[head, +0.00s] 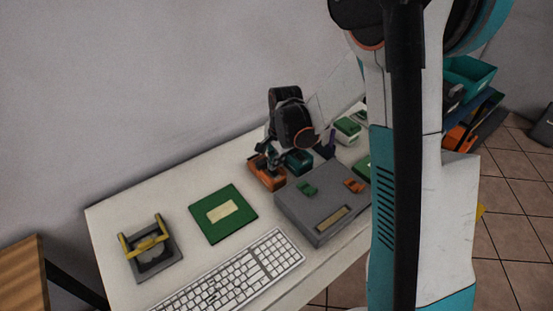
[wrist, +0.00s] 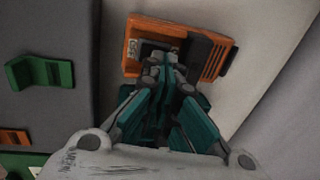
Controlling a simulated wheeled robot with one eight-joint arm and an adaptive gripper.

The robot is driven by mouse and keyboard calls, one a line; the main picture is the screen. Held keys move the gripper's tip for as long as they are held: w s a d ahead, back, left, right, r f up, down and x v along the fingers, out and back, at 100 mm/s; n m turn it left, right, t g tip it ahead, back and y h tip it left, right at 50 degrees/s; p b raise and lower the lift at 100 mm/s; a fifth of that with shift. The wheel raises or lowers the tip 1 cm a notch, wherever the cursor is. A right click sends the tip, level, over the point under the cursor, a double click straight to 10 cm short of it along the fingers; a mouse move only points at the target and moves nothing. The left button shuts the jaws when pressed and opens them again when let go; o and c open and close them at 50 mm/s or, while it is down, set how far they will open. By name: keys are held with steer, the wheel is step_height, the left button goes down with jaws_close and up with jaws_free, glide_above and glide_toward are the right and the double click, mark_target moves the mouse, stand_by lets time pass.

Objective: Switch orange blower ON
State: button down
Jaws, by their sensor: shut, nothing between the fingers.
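The orange blower (head: 266,172) is a small orange box on the white table, left of the grey unit. In the wrist view the orange blower (wrist: 212,54) shows a dark slatted part at its right and a small label reading "OFF" at its upper left. My gripper (head: 270,158) is shut and empty, right at the blower's top. In the wrist view my gripper (wrist: 165,62) has its fingertips together over the blower's face, near the label. I cannot tell whether they touch it. The fingers hide part of the face.
A grey box (head: 320,218) with green and orange pieces on top stands close to the right. A teal block (head: 299,161) is beside the blower. A green board (head: 222,235), a keyboard (head: 234,279) and a grey-yellow holder (head: 166,262) lie nearby. A wall rises behind the table.

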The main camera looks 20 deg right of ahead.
steer(key=shift+w+a+f+g, duration=0.1)
steer(key=shift+w+f+g, duration=0.2)
steer(key=shift+f+g, duration=0.25)
steer(key=shift+w+a+r+b, duration=0.1)
steer(key=shift+b, duration=0.25)
steer(key=shift+s, duration=0.7)
step_height(320, 180, up, 14)
steer(key=w+r+p, duration=0.1)
steer(key=w+p, duration=0.1)
steer(key=p, duration=0.4)
steer(key=s+a+r+n+t, duration=0.25)
steer(key=s+r+n, duration=0.45)
steer(key=s+r, duration=0.4)
steer(key=s+n+t, duration=0.4)
steer(key=s+n, duration=0.3)
steer(key=s, duration=0.7)
steer(key=shift+f+h+b, duration=0.3)
steer(key=shift+f+b, duration=0.1)
steer(key=shift+b, duration=0.05)
